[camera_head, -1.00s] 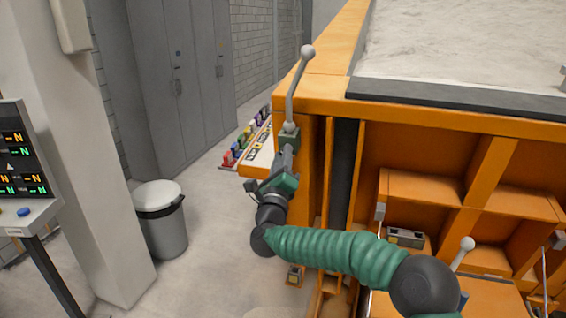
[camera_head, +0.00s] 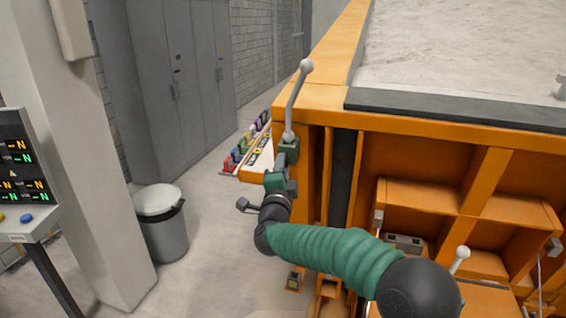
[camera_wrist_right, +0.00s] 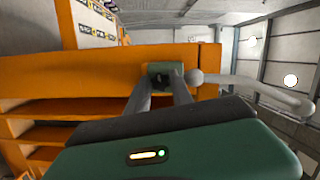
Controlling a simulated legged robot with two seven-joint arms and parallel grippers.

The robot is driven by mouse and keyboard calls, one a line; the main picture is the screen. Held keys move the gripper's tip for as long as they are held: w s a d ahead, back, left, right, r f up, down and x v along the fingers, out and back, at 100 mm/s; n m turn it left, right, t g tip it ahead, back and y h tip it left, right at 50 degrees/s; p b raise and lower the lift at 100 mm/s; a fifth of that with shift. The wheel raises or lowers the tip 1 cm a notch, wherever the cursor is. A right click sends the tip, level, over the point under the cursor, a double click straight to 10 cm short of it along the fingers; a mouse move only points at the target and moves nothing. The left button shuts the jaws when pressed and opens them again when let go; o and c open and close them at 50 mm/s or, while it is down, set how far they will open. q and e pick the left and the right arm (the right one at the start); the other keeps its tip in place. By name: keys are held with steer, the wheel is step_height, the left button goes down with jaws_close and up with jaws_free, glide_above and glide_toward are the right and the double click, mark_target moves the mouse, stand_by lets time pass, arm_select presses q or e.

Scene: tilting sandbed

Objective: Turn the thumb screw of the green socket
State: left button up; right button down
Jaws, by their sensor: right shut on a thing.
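The green socket (camera_head: 289,147) is fixed at the near left corner of the orange sandbed frame. A grey lever (camera_head: 294,100) with a ball at its top stands up out of it. In the wrist view the socket (camera_wrist_right: 157,69) is straight ahead, with a grey ball and the lever (camera_wrist_right: 250,82) to its right. My right gripper (camera_head: 283,160) reaches up to the socket from below. In the wrist view its two fingers (camera_wrist_right: 163,84) close in on the dark thumb screw at the socket's face; the fingertips mostly hide the screw. My left gripper is not in view.
The orange sandbed frame (camera_head: 430,128) fills the right side, with sand (camera_head: 460,50) on top. A rack of coloured items (camera_head: 245,140) lies behind the socket. A grey bin (camera_head: 162,225), a pillar (camera_head: 85,150) and a display stand (camera_head: 25,175) are at left. The floor between is clear.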

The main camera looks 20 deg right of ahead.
steer(key=shift+a+f+n+g+h+p, duration=0.15)
steer(key=shift+n+g+p, duration=0.3)
steer(key=shift+n+p, duration=1.1)
steer(key=shift+f+n+g+h+p, duration=0.15)
steer(key=shift+n+g+p, duration=0.25)
steer(key=shift+n+p, duration=1.15)
steer(key=shift+a+f+n+g+h+p, duration=0.15)
steer(key=shift+n+g+p, duration=0.3)
steer(key=shift+n+p, duration=1.1)
steer(key=shift+f+m+p, duration=0.1)
steer(key=shift+m+p, duration=0.15)
steer(key=shift+p, duration=0.05)
steer(key=c, duration=1.5)
jaws_free()
steer(key=shift+d, duration=0.1)
steer(key=shift+o, duration=1.6)
steer(key=shift+w, duration=0.15)
steer(key=shift+r, duration=0.2)
